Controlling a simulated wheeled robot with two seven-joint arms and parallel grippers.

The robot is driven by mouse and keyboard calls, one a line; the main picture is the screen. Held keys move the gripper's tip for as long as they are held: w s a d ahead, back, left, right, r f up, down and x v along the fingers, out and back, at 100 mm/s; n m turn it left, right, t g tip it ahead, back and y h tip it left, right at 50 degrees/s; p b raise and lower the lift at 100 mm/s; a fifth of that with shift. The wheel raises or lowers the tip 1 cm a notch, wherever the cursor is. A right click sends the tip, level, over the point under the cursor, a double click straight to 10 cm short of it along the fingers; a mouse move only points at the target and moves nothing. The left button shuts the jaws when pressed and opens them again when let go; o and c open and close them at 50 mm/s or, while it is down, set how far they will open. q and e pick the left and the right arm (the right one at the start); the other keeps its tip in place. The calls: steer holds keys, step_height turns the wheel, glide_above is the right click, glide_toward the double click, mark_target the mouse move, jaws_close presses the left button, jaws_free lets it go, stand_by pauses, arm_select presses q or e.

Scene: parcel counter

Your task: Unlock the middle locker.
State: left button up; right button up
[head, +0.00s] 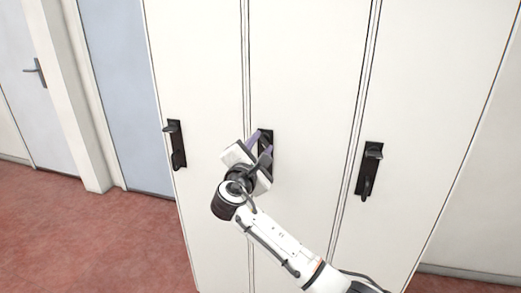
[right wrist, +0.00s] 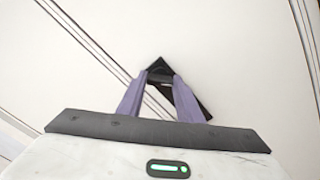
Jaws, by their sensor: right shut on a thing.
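The middle locker (head: 308,60) is a tall white door, shut, between two other white doors. Its black lock plate (head: 266,133) sits near its left edge, mostly hidden behind my right gripper (head: 264,140). In the right wrist view the plate (right wrist: 198,105) shows as a tilted black shape behind the fingers. My right gripper (right wrist: 160,78) has its two purple fingertips at the plate, shut on a small dark part of the lock. I cannot make out the exact shape of that part or whether it is turned. My left gripper is in neither view.
The left locker has a black handle (head: 175,145) and the right locker has another (head: 369,170). A blue door panel (head: 128,90) and a pale door with a lever (head: 40,72) stand at the left. Red floor (head: 90,235) is clear at the lower left.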

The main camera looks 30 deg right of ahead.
steer(key=m+b, duration=0.1)
steer(key=m, duration=0.1)
steer(key=m+b, duration=0.1)
steer(key=m, duration=0.1)
steer(key=m+b, duration=0.2)
steer(key=shift+f+m, duration=0.25)
steer(key=shift+m, duration=0.05)
steer(key=shift+m+b, duration=0.35)
steer(key=shift+m, duration=0.15)
steer(key=shift+r+m, duration=0.1)
steer(key=shift+m, duration=0.2)
steer(key=o, duration=1)
steer(key=shift+o, duration=0.2)
